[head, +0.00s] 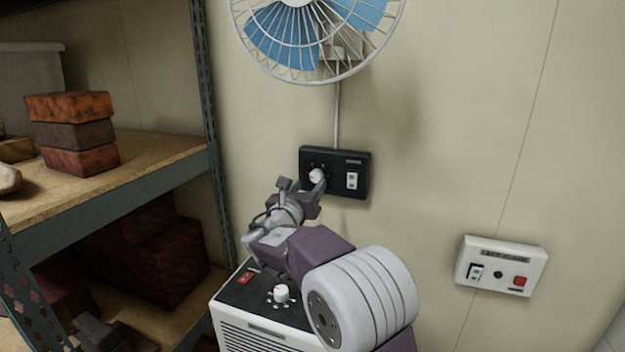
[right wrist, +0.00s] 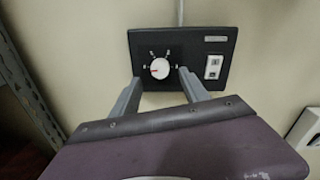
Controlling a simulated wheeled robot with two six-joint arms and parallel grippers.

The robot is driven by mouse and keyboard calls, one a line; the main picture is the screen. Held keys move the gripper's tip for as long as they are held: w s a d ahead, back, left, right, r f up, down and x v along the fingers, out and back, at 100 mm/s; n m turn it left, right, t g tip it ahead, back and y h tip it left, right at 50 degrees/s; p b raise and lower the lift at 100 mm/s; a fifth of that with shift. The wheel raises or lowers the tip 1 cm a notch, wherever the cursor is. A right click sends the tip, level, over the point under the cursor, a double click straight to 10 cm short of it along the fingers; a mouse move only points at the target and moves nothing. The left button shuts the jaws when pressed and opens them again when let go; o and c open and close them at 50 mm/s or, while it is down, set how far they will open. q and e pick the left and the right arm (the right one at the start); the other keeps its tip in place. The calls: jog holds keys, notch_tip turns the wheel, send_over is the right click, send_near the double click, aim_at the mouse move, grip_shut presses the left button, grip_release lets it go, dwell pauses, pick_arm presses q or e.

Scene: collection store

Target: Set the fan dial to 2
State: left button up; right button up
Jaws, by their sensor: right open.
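The fan dial (head: 316,175) is a white round knob on the left of a black wall panel (head: 338,189). In the right wrist view the dial (right wrist: 160,68) shows a red mark pointing left, with small marks around it too small to read. The black panel (right wrist: 222,88) also carries a white switch on its right. My right gripper (right wrist: 160,79) is open, its two fingers either side of the dial from below, with a gap to the knob on each side. In the head view my right gripper (head: 300,185) is just in front of the panel. Contact cannot be told.
The blue-bladed fan (head: 300,40) hangs above, its cord running to the panel. A white heater-like unit (head: 262,325) with its own dial (head: 281,293) stands below. A white switch box (head: 500,266) is at right. A shelf rack (head: 110,192) with bricks (head: 70,135) stands left.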

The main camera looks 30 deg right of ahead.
aim_at(315, 177)
jog(key=x, duration=0.3)
jog(key=shift+w+d, duration=0.2)
jog(key=shift+w+d+r+p, duration=0.1)
jog(key=shift+w+d+p, duration=0.25)
jog(key=shift+d, duration=0.05)
jog(key=shift+w, duration=0.1)
jog(key=shift+c, duration=0.3)
